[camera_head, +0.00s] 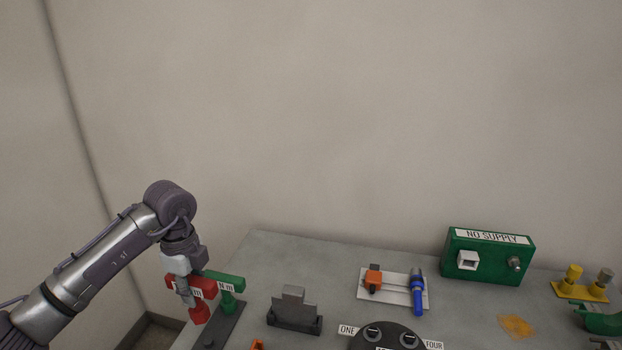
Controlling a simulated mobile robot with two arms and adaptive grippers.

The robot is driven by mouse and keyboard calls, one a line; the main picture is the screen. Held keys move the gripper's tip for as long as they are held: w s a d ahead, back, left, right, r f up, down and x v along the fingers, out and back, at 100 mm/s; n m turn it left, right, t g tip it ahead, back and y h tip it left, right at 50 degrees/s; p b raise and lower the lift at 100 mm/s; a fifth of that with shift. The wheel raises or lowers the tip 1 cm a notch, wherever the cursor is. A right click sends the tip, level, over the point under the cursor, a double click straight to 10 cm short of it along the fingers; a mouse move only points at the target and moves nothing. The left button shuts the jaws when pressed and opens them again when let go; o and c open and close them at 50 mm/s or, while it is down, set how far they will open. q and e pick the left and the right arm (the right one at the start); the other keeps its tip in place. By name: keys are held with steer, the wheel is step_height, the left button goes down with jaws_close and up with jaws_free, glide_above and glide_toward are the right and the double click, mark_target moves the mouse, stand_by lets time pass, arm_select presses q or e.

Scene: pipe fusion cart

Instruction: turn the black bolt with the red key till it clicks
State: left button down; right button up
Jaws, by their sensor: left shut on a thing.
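My left gripper (187,290) points down at the left end of the cart top and is shut on the red key (200,314). The key is T-shaped, with a partly covered white label on its bar, and the gripper hides part of it. It stands at or just above the dark rack (225,327); I cannot tell whether it touches. A dark round flange (387,339) with labels ONE and FOUR shows at the bottom edge, cut off. Two bolt-like dark tops sit on it; I cannot tell which is the black bolt. My right gripper is not in view.
A green key (226,283) stands in the rack close beside the red one. A grey block (294,308), a white plate (396,284) with orange and blue tools, a green NO SUPPLY box (488,257) and yellow fittings (573,278) stand rightward. The wall is behind.

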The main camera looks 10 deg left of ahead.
arm_select(q)
steer(key=shift+s+d+m, duration=0.2)
steer(key=shift+d+m, duration=0.15)
steer(key=shift+m, duration=0.75)
steer(key=s+d+n, duration=1.2)
steer(key=s+n, duration=0.2)
steer(key=n, duration=0.7)
steer(key=shift+s+d+f, duration=0.2)
steer(key=shift+d+f, duration=0.05)
steer(key=shift+f, duration=0.1)
